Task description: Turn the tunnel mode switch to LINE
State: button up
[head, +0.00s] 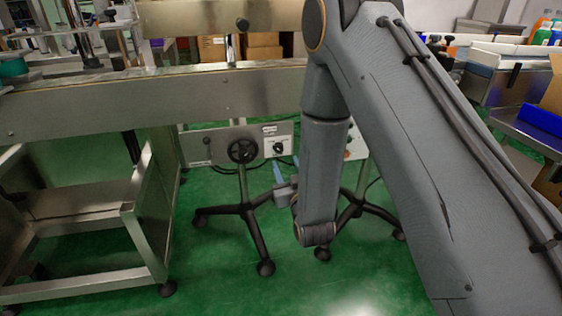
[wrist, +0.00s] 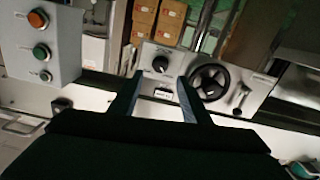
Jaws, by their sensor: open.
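The mode switch is a black rotary knob (head: 278,148) on a light panel under the conveyor. It also shows in the wrist view (wrist: 160,64), with a small white label (wrist: 163,94) beside it; the lettering and the exact pointer direction are too small to read. My gripper (head: 286,168) is open and empty, just in front of and below the knob in the head view. In the wrist view my gripper's two fingers (wrist: 157,92) are spread, with the knob beyond their tips and apart from them.
A black handwheel (head: 243,151) sits left of the knob; in the wrist view it is close to the right finger (wrist: 210,80). A grey button box (wrist: 38,48) is at the wrist view's left. Wheeled stand legs (head: 255,228) spread over the green floor. The steel conveyor (head: 180,98) runs above.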

aim_at(280, 150)
jog(key=shift+b+x, duration=0.65)
jog(key=shift+x, duration=3.2)
jog(key=shift+r, duration=0.1)
jog(key=c, duration=1)
jog(key=shift+c, duration=0.2)
